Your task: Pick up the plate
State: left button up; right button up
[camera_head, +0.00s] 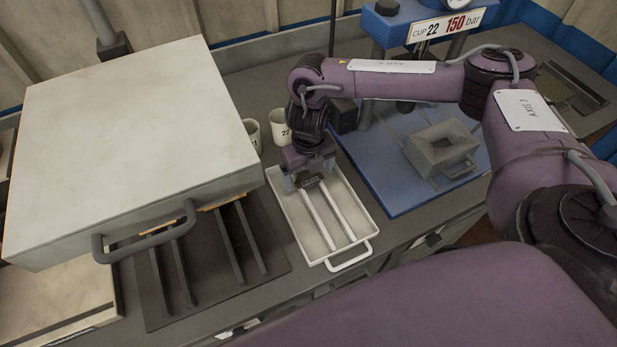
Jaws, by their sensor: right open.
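My right gripper (308,178) points down over the far end of a white tray (357,208) with two raised rails. It is open. A small dark plate (311,182) lies at the far end of the rails, between or just below the fingertips. The gripper hides part of it, and I cannot tell whether the fingers touch it. My left gripper is not in view.
A large pale box with a handle (130,130) stands at left above a dark slotted plate (215,262). White cups (279,125) stand behind the tray.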

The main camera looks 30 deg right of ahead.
jog(key=shift+f, duration=0.25)
dwell(0.3)
jog(key=c, duration=1.1)
jog(key=shift+r, duration=0.15)
